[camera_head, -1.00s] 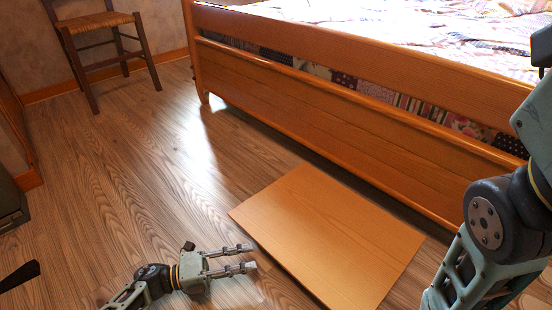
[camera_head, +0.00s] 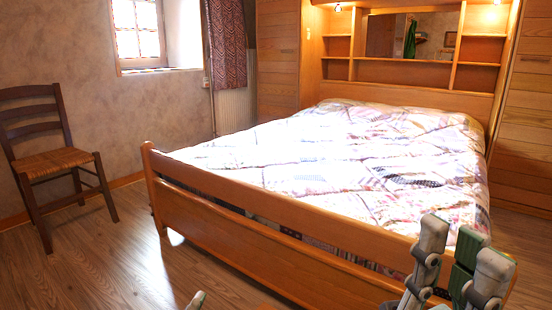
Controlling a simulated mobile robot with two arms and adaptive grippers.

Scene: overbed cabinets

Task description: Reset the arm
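My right gripper (camera_head: 461,240) is raised at the lower right, in front of the bed's footboard. Its fingers point up and stand apart, with nothing seen between them. The rest of the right arm is mostly cut off by the bottom edge. A small grey-green tip at the bottom edge, left of centre, looks like part of my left gripper (camera_head: 197,300). The rest of it is out of view, so I cannot tell its state.
A wooden bed (camera_head: 290,262) with a patchwork quilt (camera_head: 330,160) fills the middle and right. A wicker-seat chair (camera_head: 55,162) stands at the left by the wall. The wooden floor (camera_head: 100,265) between chair and bed is clear. Overbed cabinets (camera_head: 484,50) stand behind.

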